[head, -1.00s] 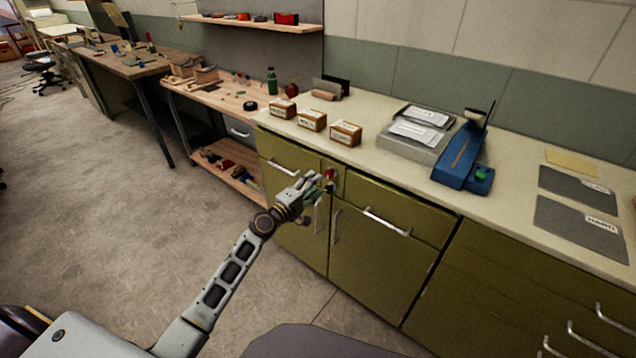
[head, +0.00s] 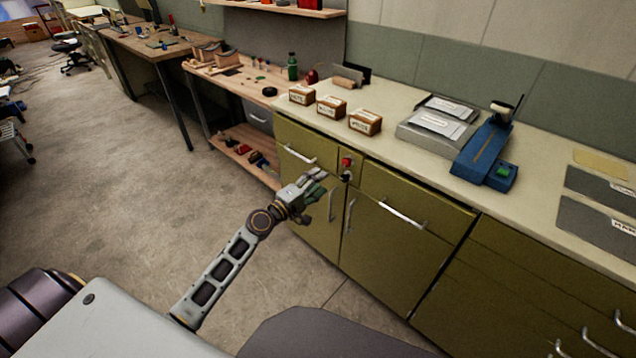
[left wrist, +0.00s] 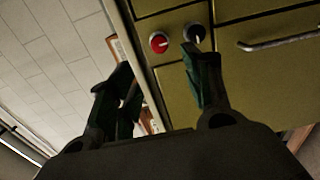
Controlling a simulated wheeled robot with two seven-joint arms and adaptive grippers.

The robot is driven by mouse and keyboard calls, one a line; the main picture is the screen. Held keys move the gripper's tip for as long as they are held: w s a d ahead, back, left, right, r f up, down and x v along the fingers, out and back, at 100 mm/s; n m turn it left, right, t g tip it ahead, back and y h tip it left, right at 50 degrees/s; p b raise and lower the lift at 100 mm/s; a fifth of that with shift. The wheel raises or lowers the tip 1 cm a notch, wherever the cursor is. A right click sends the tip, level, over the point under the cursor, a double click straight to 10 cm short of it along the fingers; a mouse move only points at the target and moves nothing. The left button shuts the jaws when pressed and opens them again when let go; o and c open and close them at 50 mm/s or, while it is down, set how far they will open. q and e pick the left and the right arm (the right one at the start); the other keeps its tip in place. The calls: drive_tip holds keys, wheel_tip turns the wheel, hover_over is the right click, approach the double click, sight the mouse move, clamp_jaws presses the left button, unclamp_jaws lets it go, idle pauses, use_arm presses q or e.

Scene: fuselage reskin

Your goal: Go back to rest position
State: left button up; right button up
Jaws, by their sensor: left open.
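My left gripper (head: 318,186) is open and empty in front of the green cabinet (head: 400,250), with its arm coming in from the lower left. In the left wrist view its two fingers (left wrist: 160,85) stand apart with nothing between them. A red knob (head: 347,162) and a dark knob (head: 345,177) sit on a small panel on the cabinet front, just beyond the fingertips. The left wrist view also shows the red knob (left wrist: 158,42) and the dark knob (left wrist: 194,34), apart from the fingers as far as I can tell. My right gripper is not in view.
The pale countertop (head: 410,130) carries several small labelled boxes (head: 331,107), a grey tray unit (head: 437,125) and a blue device (head: 485,152). Drawer handles (head: 402,213) stick out from the cabinet. A wooden bench (head: 240,85) stands further left. The floor (head: 150,210) at left is open.

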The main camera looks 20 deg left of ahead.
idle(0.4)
